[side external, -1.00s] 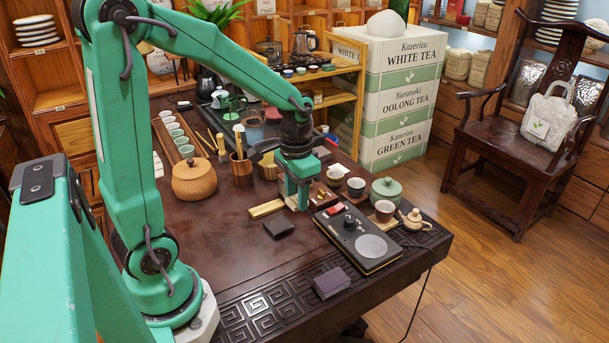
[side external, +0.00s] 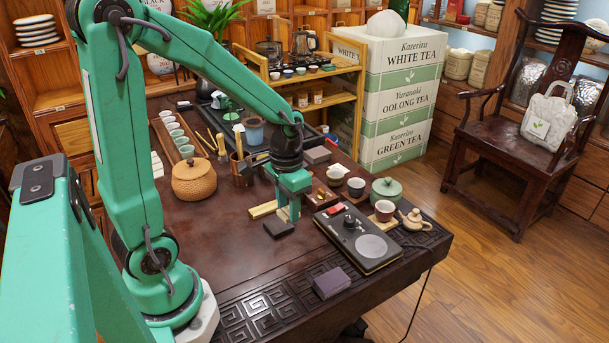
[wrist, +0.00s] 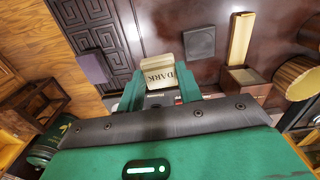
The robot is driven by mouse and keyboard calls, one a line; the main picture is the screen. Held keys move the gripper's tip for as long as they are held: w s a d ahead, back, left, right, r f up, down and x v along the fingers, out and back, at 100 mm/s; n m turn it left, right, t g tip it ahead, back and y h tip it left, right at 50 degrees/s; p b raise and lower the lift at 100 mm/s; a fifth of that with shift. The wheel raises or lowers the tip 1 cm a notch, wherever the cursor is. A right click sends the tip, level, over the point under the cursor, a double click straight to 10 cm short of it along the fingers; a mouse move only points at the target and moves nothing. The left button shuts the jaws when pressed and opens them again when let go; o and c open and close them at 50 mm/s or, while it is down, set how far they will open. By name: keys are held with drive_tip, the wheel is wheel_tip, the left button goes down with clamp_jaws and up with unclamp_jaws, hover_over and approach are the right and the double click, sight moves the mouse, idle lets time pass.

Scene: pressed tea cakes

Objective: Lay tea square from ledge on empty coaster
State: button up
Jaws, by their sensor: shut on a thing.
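My gripper (wrist: 162,88) is shut on a cream tea square (wrist: 165,72) marked "DARK", seen in the wrist view between the two green fingers. In the side external view my gripper (side external: 288,212) is low over the table, just behind a flat black square coaster (side external: 279,229). The held tea square cannot be made out there. The coaster also shows in the wrist view (wrist: 199,42), bare on top and apart from the tea square, to its upper right. A pale wooden bar (side external: 263,209), possibly the ledge, lies behind the coaster; it also shows in the wrist view (wrist: 240,38).
A dark device with a round grey plate (side external: 371,246) lies right of my gripper. A purple block (side external: 332,283) sits near the table's front edge. Cups, a green lidded pot (side external: 386,190) and a small teapot (side external: 414,221) stand at the right. Table left of the coaster is clear.

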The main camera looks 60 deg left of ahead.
hover_over(278, 224)
wheel_tip(278, 224, down, 4)
drive_tip(key=shift+f, duration=0.25)
drive_tip(key=shift+f, duration=0.1)
drive_tip(key=shift+f, duration=1.9)
drive_tip(key=shift+f, duration=0.15)
drive_tip(key=o, duration=1)
drive_tip(key=shift+c, duration=0.2)
